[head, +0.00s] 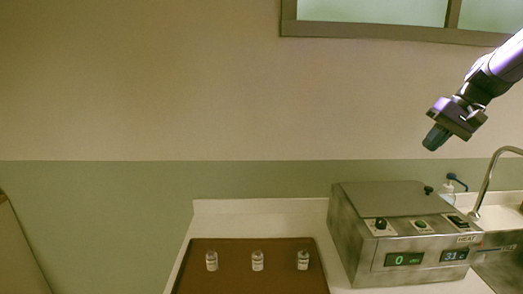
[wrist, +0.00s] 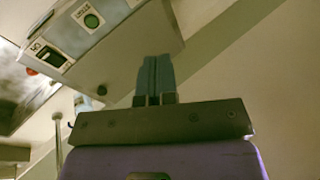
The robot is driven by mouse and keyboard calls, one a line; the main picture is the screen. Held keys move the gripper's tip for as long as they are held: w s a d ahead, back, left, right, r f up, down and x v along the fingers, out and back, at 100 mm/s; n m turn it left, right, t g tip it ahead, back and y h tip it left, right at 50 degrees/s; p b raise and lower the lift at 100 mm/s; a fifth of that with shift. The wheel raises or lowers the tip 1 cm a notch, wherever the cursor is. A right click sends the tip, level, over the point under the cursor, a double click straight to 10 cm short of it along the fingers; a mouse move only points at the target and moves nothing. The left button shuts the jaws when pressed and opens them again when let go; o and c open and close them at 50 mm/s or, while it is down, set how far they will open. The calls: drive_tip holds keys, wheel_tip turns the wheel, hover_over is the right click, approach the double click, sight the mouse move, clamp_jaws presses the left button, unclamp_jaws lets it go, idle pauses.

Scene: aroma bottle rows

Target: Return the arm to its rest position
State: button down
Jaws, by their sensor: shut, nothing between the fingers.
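My gripper (head: 437,136) hangs in the air at the upper right of the head view, high above the metal heating device, and points down and to the left. Its two fingers are closed together with nothing between them. The closed fingers also show in the middle of the wrist view (wrist: 154,76). Three small clear bottles stand upright in a row on a brown tray (head: 225,280): a left bottle (head: 212,261), a middle bottle (head: 258,261) and a right bottle (head: 303,260). My gripper is well apart from all of them.
A sink with a curved faucet (head: 487,185) is at the far right. A white counter (head: 262,214) runs along the wall. A window frame (head: 385,31) is at the top. The air above the tray is clear.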

drive_tip(key=s+a+r+n+t+h, duration=0.1)
drive_tip(key=s+a+h, duration=0.1)
drive_tip(key=s+a, duration=0.4)
drive_tip(key=s+a+r+h, duration=0.2)
drive_tip(key=s+a, duration=0.1)
drive_tip(key=s, duration=0.6)
drive_tip(key=s+a+f+n+t+h, duration=0.1)
drive_tip(key=s+f+t, duration=0.1)
drive_tip(key=s, duration=1)
drive_tip(key=shift+a+f+n+t+h, duration=0.3)
drive_tip(key=shift+a+f+n, duration=0.1)
drive_tip(key=shift+f, duration=0.4)
